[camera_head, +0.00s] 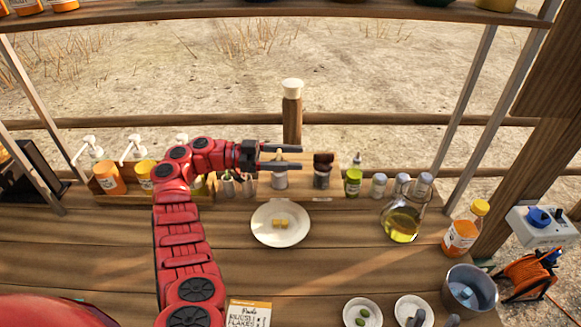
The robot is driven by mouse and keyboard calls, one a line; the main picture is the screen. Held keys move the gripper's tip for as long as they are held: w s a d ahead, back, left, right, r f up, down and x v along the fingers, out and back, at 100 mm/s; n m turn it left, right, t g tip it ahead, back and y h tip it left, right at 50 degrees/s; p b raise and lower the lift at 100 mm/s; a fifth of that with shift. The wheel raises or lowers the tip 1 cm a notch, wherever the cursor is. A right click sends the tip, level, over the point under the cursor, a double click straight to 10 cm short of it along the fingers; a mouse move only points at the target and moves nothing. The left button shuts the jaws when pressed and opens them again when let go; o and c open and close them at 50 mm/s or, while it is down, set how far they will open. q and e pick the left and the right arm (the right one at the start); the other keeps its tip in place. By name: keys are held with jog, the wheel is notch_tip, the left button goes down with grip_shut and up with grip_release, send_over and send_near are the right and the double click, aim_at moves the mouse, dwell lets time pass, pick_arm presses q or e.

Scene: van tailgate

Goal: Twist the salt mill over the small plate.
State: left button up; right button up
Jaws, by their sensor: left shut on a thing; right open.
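The small white plate (261,236) lies on the wooden counter with yellow cubes (280,224) in its middle. My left gripper (292,157) is beyond the plate, at the back shelf. Its dark fingers are shut around the upper part of a pale mill, which I take as the salt mill (280,179). The mill looks upright, and the fingers partly hide its top. I cannot tell whether its base touches the shelf.
A dark-topped shaker (322,172) and a green bottle (353,182) stand right of the mill. An oil jug (402,226), an orange bottle (464,230) and a metal pot (468,292) stand at right. A dish of olives (353,321) is in front. Counter around the plate is clear.

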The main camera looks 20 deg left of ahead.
pick_arm(q)
jog(key=shift+s+d+f+m+g+b, duration=0.15)
jog(key=shift+m+g+b, duration=0.2)
jog(key=shift+g+b, duration=0.2)
jog(key=shift+s+a+f+m+g+b, duration=0.1)
jog(key=shift+m+g+b, duration=0.25)
jog(key=shift+g+b, duration=0.2)
jog(key=o, duration=1.4)
jog(key=shift+w+d, duration=0.1)
jog(key=shift+r, duration=0.1)
jog(key=s+d+r, duration=0.1)
jog(key=s, duration=0.4)
jog(key=s+d+r, duration=0.1)
jog(key=s+r, duration=0.1)
jog(key=s, duration=0.3)
jog(key=s+d+r+b, duration=0.1)
jog(key=s+r, duration=0.1)
jog(key=s, duration=0.3)
jog(key=shift+s+d, duration=0.3)
jog(key=shift+d, duration=0.05)
